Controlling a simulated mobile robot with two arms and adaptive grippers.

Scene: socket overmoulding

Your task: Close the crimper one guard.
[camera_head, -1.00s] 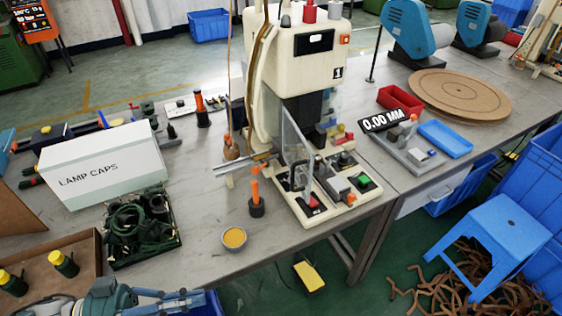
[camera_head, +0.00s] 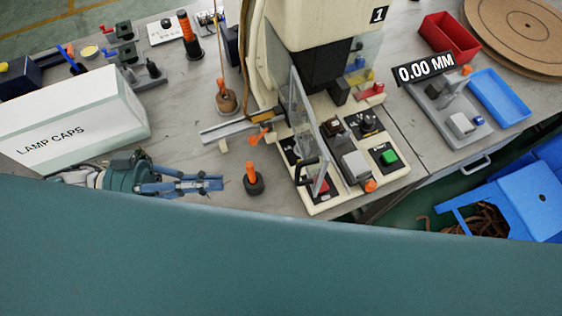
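Crimper one (camera_head: 310,20) is a cream press marked "1" in the middle of the bench. Its guard (camera_head: 302,115) is a clear panel with a pale frame, standing upright at the left side of the base. A dark handle (camera_head: 304,172) shows near the guard's lower front end. The guard is swung out, leaving the work area beside it uncovered. My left gripper (camera_head: 214,184) is left of the crimper, pointing right, apart from the guard and holding nothing that I can see. Its finger gap is unclear. My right gripper is not in view.
An orange-handled tool (camera_head: 253,180) stands between my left gripper and the crimper base. A metal rail (camera_head: 238,130) juts left from the press. The lamp caps box (camera_head: 70,115) is behind my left gripper. A large teal part of mine covers the foreground.

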